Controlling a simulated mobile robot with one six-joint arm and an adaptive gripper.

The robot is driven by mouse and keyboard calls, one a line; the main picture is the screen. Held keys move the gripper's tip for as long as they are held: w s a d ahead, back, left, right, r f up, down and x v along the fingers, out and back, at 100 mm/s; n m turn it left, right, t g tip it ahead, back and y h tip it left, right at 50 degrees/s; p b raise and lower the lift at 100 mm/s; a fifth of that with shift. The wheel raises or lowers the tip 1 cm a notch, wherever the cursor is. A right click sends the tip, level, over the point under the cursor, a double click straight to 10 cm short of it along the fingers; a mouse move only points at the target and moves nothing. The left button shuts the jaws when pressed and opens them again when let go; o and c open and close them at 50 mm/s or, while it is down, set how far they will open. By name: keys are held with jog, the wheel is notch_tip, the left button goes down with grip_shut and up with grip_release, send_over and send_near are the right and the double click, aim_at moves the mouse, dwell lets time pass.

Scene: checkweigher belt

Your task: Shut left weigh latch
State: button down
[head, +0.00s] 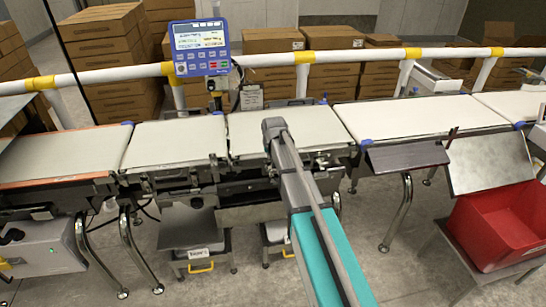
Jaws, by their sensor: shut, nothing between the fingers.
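The checkweigher has two pale belt sections side by side, a left one (176,142) and a right one (262,127). Small dark metal fittings sit along their front edges. One upright fitting (213,160) stands near the front right corner of the left section. I cannot tell for certain which fitting is the left weigh latch, or whether it is open or shut. My arm reaches up from the bottom of the head view, and its grey end covers part of the right section's front edge.
A blue display unit (199,49) stands behind the belts, beside a white rail with yellow bands (304,57). More conveyors continue left and right. A red bin (500,225) stands at right below a sloping metal plate (490,162). Cardboard boxes are stacked behind.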

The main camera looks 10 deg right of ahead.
aim_at(270, 166)
jog(key=shift+s+f+b, duration=0.4)
jog(key=shift+f+b, duration=0.3)
jog(key=shift+f, duration=0.15)
jog(key=shift+s+f+b, duration=0.4)
jog(key=shift+f+b, duration=0.3)
jog(key=shift+f, duration=0.15)
jog(key=shift+d, duration=0.35)
jog(key=shift+a, duration=0.4)
jog(key=shift+s+a+f, duration=0.1)
jog(key=shift+a, duration=0.1)
jog(key=shift+b, duration=0.3)
